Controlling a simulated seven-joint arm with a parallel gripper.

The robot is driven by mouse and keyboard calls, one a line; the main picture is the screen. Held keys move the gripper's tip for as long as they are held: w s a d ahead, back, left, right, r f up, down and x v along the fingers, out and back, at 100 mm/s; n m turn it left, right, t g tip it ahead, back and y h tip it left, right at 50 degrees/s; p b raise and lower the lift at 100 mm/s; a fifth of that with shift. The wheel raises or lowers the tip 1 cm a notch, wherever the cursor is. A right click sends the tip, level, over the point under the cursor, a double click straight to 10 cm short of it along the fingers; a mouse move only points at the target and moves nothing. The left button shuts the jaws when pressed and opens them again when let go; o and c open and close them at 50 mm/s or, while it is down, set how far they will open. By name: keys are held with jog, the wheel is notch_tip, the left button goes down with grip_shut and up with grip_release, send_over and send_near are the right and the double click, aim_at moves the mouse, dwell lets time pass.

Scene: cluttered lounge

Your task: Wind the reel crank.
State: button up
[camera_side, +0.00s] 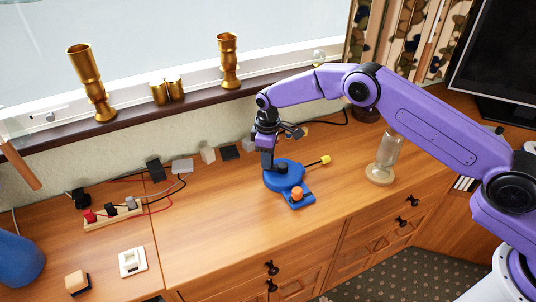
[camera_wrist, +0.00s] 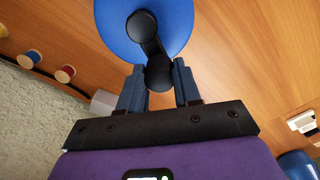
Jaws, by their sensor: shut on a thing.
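The blue reel (camera_side: 290,178) sits on the wooden cabinet top, on a blue base with an orange knob (camera_side: 297,194) at the front and a yellow-tipped rod (camera_side: 322,160) pointing right. In the wrist view the reel's round blue face (camera_wrist: 180,22) is at the top, with a black crank (camera_wrist: 147,35) across it. My gripper (camera_side: 268,164) reaches down at the left side of the reel. In the wrist view its two fingers (camera_wrist: 158,88) stand on either side of the crank's round black handle end and are shut on it. The side view mostly hides this grip.
A glass jar (camera_side: 389,150) stands right of the reel. A strip with plugs and cables (camera_side: 112,214) lies to the left, and small blocks (camera_side: 208,155) line the wall behind. Gold candlesticks (camera_side: 229,62) stand on the sill. The cabinet top in front of the reel is mostly clear.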

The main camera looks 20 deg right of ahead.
jog(key=shift+s+n, duration=0.1)
jog(key=shift+n, duration=0.2)
jog(key=o, duration=1.1)
jog(key=shift+c, duration=0.2)
notch_tip(320, 180, up, 18)
jog(key=shift+f, duration=0.25)
